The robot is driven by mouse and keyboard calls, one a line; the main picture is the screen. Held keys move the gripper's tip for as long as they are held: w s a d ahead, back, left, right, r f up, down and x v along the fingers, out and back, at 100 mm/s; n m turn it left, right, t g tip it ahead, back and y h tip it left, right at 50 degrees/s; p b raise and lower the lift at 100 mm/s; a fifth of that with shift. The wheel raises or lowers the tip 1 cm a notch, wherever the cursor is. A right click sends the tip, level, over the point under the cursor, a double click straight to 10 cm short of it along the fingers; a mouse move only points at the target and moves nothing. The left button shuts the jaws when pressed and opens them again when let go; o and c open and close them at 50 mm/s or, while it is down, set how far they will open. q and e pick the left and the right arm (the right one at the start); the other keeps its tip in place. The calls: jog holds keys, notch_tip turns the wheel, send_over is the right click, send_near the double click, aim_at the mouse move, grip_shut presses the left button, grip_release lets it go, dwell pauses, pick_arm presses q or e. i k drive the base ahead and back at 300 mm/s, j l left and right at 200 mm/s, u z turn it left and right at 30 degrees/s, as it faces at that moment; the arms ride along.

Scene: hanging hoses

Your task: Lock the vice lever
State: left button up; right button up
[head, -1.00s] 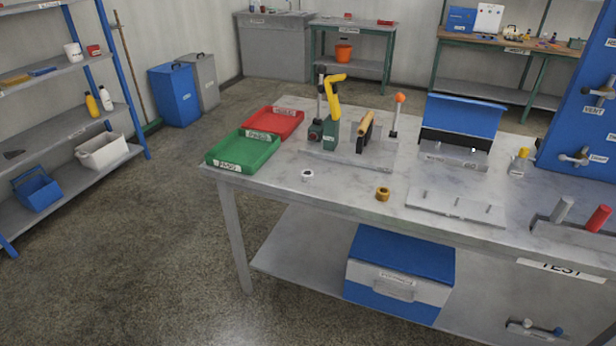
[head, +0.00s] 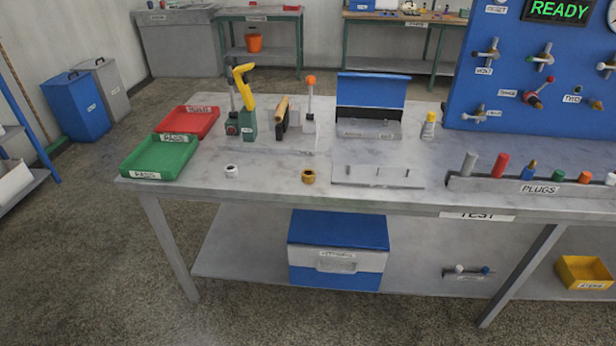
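The vice stands at the back left of the grey test table. A lever with an orange ball knob (head: 310,82) rises upright on the right of its base plate (head: 285,143). A black block with a tan top (head: 283,118) stands in the middle of the plate. A green stand with a bent yellow part (head: 246,95) is at its left, next to a thin dark post. I cannot tell from here whether the lever is locked. Neither of my grippers is in view.
A green tray (head: 126,164) and red tray (head: 215,120) lie at the table's left. A white ring (head: 231,171) and a brass ring (head: 308,177) lie in front. A blue-lidded box (head: 372,90), plug rack (head: 475,186) and blue panel (head: 455,100) stand to the right.

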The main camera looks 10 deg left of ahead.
aim_at(311, 80)
jog(key=i+j+z, duration=0.8)
jog(key=j, duration=0.2)
jog(key=i+j+z, duration=0.25)
jog(key=j, duration=0.2)
